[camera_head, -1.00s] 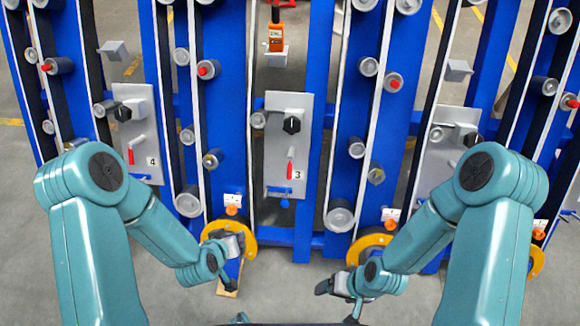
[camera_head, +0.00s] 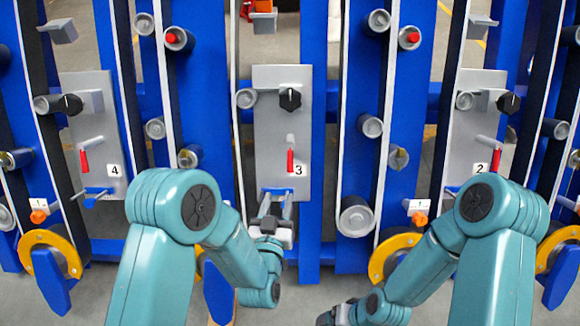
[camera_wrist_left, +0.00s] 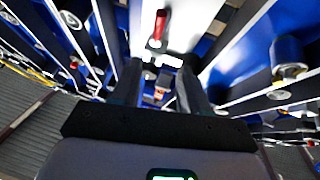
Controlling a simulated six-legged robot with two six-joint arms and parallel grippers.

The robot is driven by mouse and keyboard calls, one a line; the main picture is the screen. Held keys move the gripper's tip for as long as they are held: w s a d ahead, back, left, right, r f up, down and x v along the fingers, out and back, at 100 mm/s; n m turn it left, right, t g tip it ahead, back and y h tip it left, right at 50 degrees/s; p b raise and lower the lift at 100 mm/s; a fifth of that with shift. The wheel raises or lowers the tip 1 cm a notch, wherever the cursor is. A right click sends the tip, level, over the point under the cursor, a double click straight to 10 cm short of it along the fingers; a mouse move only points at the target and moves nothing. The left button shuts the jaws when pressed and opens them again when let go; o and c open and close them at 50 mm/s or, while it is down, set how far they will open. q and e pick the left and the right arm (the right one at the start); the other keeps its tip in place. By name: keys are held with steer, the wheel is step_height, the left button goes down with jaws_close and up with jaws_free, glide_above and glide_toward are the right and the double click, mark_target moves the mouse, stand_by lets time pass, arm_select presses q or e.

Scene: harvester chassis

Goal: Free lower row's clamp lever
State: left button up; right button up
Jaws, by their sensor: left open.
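Grey plate 3 (camera_head: 270,125) stands upright ahead, with a black knob (camera_head: 290,99) and a red-handled lever (camera_head: 290,162) hanging down. A small blue piece (camera_head: 274,190) shows at the plate's lower edge, partly covered by my gripper. My left gripper (camera_head: 276,201) is open, its two fingers pointing up at this lower edge, below the red lever. In the left wrist view the fingers (camera_wrist_left: 158,88) are apart, with the red lever (camera_wrist_left: 158,28) beyond them. Contact cannot be told. My right gripper (camera_head: 338,314) is low at the bottom edge, its jaws unclear.
Plate 4 (camera_head: 92,120) at left and plate 2 (camera_head: 478,120) at right carry similar red levers. Blue uprights, rollers and white belts surround them. Yellow-rimmed wheels (camera_head: 398,246) stand low, near my arms. A grey roller (camera_head: 356,220) sits right of my left gripper.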

mark_target(290, 160)
arm_select(q)
steer(key=w+d, duration=0.1)
steer(key=w, duration=0.4)
steer(key=w+d+b, duration=0.1)
steer(key=w, duration=0.4)
steer(key=w+b, duration=0.1)
steer(key=w, duration=0.3)
steer(key=shift+w+d+f, duration=0.3)
steer(key=shift+w+d, duration=0.1)
steer(key=shift+w+d+r+b, duration=0.1)
steer(key=shift+w+b, duration=0.25)
steer(key=shift+w, duration=0.3)
jaws_close()
